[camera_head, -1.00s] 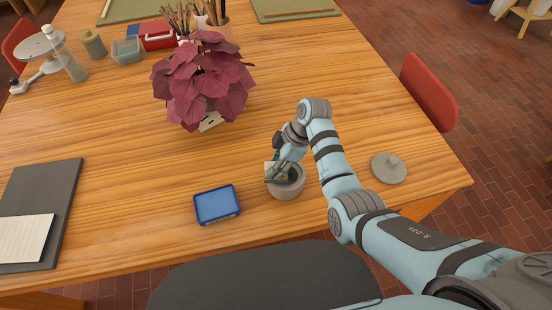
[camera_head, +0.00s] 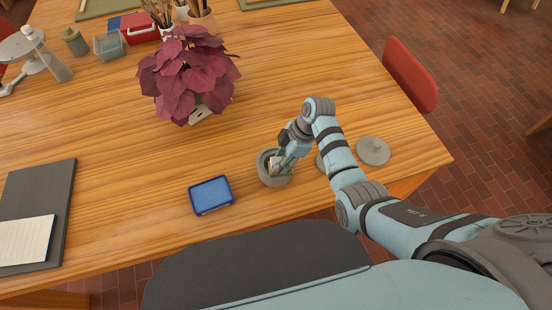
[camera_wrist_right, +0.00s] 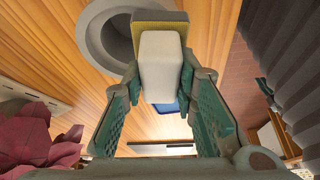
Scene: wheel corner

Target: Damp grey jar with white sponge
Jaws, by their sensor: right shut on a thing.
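The white sponge (camera_wrist_right: 161,66) is a pale block with a yellowish layer along one face. My right gripper (camera_wrist_right: 166,84) is shut on it. The grey jar (camera_wrist_right: 95,42) is open-topped and shows beyond the sponge at the upper left of the right wrist view. In the head view the jar (camera_head: 273,180) stands near the table's front edge. There my right gripper (camera_head: 277,163) points down at the jar's right side, with the sponge's pale end at the jar's mouth. I cannot tell whether the sponge touches the jar. My left gripper is not in view.
A grey knobbed lid (camera_head: 373,151) lies to the right, beyond my arm. A purple-leaved plant (camera_head: 190,75) stands behind. A dark board with paper (camera_head: 25,242) is at far left. The table's middle is mostly clear.

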